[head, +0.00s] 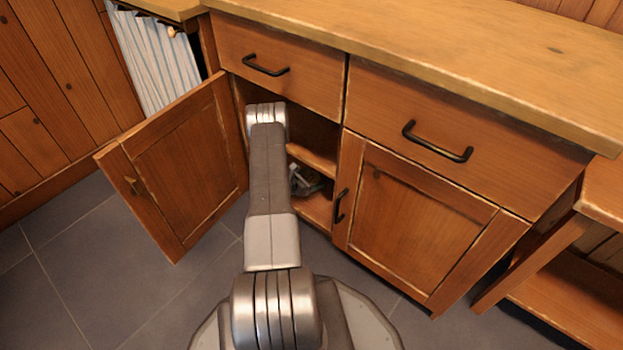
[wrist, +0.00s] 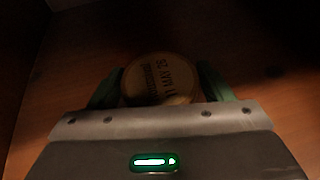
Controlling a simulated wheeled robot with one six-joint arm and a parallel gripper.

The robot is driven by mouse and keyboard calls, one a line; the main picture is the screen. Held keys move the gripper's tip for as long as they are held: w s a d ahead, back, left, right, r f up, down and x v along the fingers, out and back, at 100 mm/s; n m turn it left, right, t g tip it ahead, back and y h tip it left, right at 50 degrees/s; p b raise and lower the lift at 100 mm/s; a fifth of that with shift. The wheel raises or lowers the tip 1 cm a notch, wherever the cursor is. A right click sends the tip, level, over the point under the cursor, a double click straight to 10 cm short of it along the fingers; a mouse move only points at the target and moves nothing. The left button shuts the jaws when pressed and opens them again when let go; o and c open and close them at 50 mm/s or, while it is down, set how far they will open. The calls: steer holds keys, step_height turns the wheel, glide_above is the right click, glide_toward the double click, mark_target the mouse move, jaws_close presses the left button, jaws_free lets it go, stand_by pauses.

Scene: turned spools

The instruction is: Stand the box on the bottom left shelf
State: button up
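The left cupboard door (head: 180,165) stands open. Inside are a middle shelf (head: 312,160) and the bottom shelf (head: 316,212). My gripper (head: 308,182) is inside, below the middle shelf and over the bottom one, partly hidden by my arm. In the wrist view, the only object is a round tin-like thing (wrist: 160,80) with dark print on its pale top, rather than a square box. The green fingers of my gripper (wrist: 160,82) touch it on both sides. Its underside is hidden, so I cannot tell whether it rests on the shelf.
The right door (head: 425,220) and both drawers (head: 280,70) are shut. A wooden worktop (head: 430,45) runs above. A low bench (head: 570,270) stands at the right, and a striped cloth (head: 158,60) hangs at the left. The wooden surface around the tin (wrist: 265,95) looks clear but dark.

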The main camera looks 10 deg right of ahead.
steer(key=shift+o, duration=0.9)
steer(key=shift+r, duration=0.25)
steer(key=p+v, duration=0.3)
steer(key=v, duration=0.8)
steer(key=shift+p, duration=0.4)
steer(key=shift+s+a+r, duration=0.1)
steer(key=shift+s+a, duration=0.15)
steer(key=shift+a, duration=0.15)
